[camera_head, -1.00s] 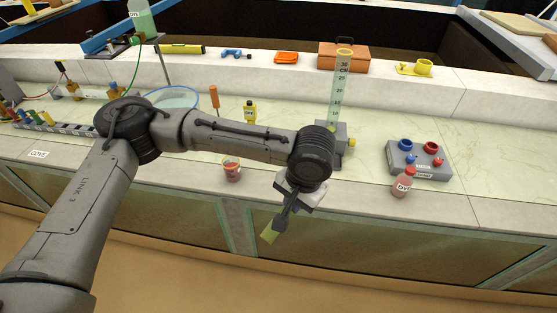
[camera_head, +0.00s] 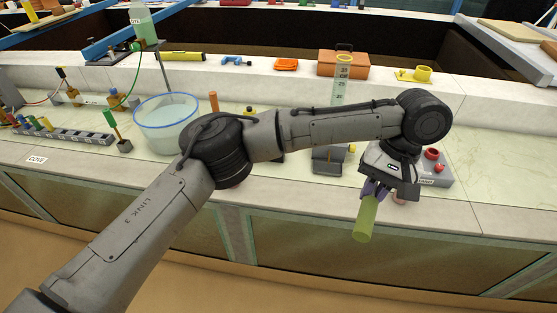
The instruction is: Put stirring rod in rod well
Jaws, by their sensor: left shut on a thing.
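My left gripper (camera_head: 373,190) is shut on a short yellow-green rod (camera_head: 364,219), which seems to be the stirring rod. The rod hangs from the jaws, slightly tilted, in front of the counter's front edge. A grey block (camera_head: 441,176) with a red ring well (camera_head: 432,153) stands just behind and to the right of the gripper. My wrist hides the block's left part. I cannot tell which opening is the rod well. My right gripper is out of view.
A clear measuring cylinder (camera_head: 341,92) stands behind my forearm. A blue-rimmed basin (camera_head: 166,127) is left of my elbow. A green-handled item (camera_head: 112,121) stands near a row of grey slots (camera_head: 63,133). The counter at far right is clear.

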